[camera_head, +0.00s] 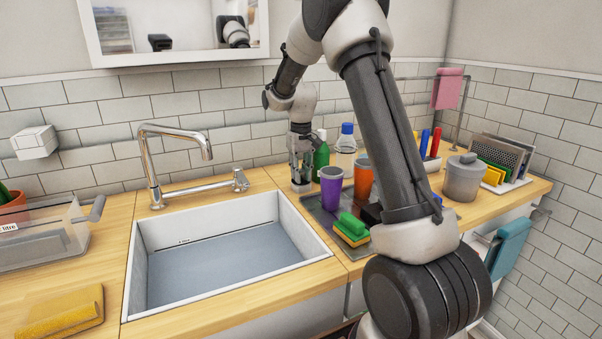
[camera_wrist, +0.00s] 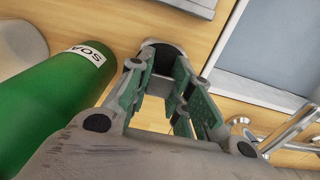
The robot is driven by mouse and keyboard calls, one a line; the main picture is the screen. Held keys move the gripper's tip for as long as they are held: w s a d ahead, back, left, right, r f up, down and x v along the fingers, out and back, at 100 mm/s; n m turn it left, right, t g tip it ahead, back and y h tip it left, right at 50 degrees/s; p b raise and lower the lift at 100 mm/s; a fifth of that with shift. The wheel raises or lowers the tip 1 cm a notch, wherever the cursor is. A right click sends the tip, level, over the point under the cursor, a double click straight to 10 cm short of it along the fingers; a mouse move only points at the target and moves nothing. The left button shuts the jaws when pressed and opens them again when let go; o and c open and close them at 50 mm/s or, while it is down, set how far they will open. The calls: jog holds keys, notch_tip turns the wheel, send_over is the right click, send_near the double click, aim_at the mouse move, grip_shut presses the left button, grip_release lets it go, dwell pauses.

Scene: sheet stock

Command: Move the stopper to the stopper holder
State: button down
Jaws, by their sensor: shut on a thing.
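My gripper (camera_head: 300,177) points down at the back of the counter, just right of the sink's rear corner. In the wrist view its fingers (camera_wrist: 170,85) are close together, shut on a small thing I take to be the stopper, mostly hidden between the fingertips. A rounded grey piece with a dark inside (camera_wrist: 160,52) shows at the fingertips. In the head view a short pale grey round piece (camera_head: 301,187) is directly below the fingers, at the counter. It looks like the stopper holder, but I cannot tell whether the stopper touches it or is inside.
A green soap bottle (camera_head: 321,157) stands close beside my gripper and fills the left of the wrist view (camera_wrist: 50,105). A purple cup (camera_head: 331,188), orange cup (camera_head: 363,178) and sponges (camera_head: 351,230) are on a dark tray. The sink (camera_head: 220,250) and tap (camera_head: 152,165) lie left.

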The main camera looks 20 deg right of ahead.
jog(key=shift+s+f, duration=0.1)
jog(key=shift+f, duration=0.35)
dwell(1.1)
jog(key=c, duration=1.2)
grip_release()
jog(key=o, duration=0.6)
jog(key=shift+c, duration=0.2)
jog(key=shift+r, duration=0.1)
jog(key=shift+r, duration=3.5)
